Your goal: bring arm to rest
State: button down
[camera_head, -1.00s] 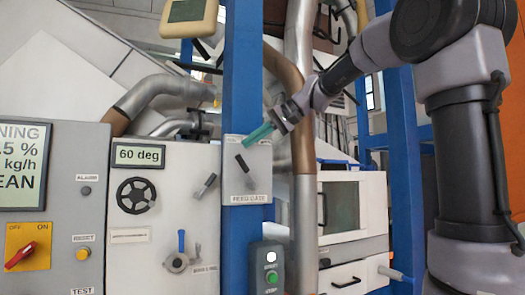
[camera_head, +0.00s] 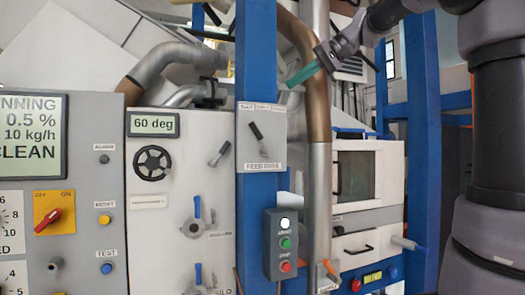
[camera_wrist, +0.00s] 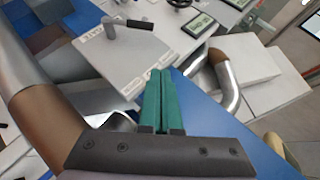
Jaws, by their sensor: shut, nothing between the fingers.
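My gripper (camera_head: 302,75) is at the upper right of the head view, in front of the brown and silver pipe and to the right of the blue column (camera_head: 257,60). Its two green fingers are together with nothing between them. In the wrist view my gripper (camera_wrist: 162,75) also shows shut and empty. The feed gate panel (camera_head: 262,150) with its black lever (camera_head: 256,131) is on the column, below and left of the gripper. The fingers appear apart from the lever. The wrist view shows the panel (camera_wrist: 125,60) beyond the fingertips.
A vertical pipe (camera_head: 320,165) stands close to the gripper. A white cabinet (camera_head: 368,180) is at right. A push-button box (camera_head: 281,243) hangs low on the column. At left are a 60 deg display (camera_head: 153,123), a handwheel (camera_head: 151,163) and a control panel with a red switch (camera_head: 50,217).

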jog(key=s+d+f+m+t+h, duration=0.1)
jog(key=s+d+f+h, duration=0.1)
jog(key=s+f, duration=0.3)
jog(key=s+d+f+m+h, duration=0.2)
jog(key=s+d+f+h, duration=0.1)
jog(key=f, duration=1.1)
jog(key=s+d+f+m+t+h, duration=0.1)
jog(key=s+d+f+h, duration=0.2)
jog(key=s+f, duration=0.4)
notch_tip(320, 180, down, 3)
jog(key=shift+s+d+f+t, duration=0.1)
jog(key=shift+s+d+t, duration=0.25)
jog(key=shift+d, duration=0.45)
